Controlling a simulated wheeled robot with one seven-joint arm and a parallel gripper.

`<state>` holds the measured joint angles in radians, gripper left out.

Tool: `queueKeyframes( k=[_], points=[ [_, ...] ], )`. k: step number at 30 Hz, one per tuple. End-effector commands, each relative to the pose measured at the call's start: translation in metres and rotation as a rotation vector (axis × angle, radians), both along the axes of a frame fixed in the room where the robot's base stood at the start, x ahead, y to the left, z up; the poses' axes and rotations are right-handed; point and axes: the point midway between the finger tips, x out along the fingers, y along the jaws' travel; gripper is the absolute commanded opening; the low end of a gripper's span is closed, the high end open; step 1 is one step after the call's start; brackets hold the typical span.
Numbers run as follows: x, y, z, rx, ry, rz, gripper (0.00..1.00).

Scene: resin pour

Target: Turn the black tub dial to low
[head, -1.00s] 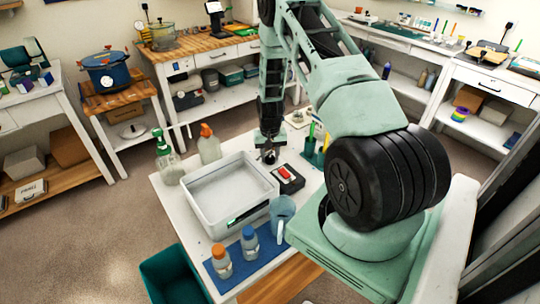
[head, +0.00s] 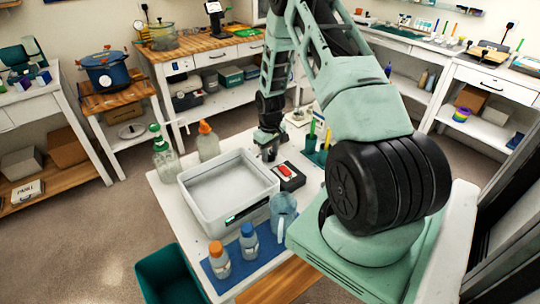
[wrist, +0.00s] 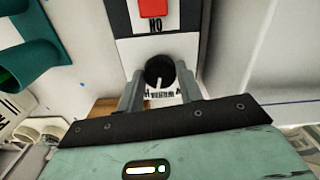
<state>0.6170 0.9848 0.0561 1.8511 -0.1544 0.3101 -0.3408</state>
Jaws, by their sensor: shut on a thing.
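The black dial (wrist: 159,70) sits on a pale printed panel in the wrist view. Its white pointer line points toward the bottom of that picture, slightly left. My gripper (wrist: 159,82) is shut on the dial, one grey finger on each side. Lettering shows below the dial, but the fingers and palm hide part of it, and I cannot read a "low" mark. In the head view my gripper (head: 268,153) is down beside the white tub (head: 205,207), at its far right corner. The dial cannot be made out there.
A black switch box with a red rocker (head: 284,171) is close to my gripper; the rocker (wrist: 153,8) also shows in the wrist view. A blue jug (head: 284,212), two bottles on a blue mat (head: 212,268), two spray bottles and a green tool holder (head: 315,155) stand around the tub.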

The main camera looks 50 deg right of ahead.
Motion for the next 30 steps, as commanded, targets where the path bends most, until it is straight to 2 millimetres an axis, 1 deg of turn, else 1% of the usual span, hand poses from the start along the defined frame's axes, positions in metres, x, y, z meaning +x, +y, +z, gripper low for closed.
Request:
queueKeyframes(
  k=[21,30],
  points=[
    [0.0005,-0.001,0.0013,-0.001,-0.002,0.677,0.13],
    [0.0006,-0.0011,0.0019,-0.002,-0.002,0.924,0.13]
  ],
)
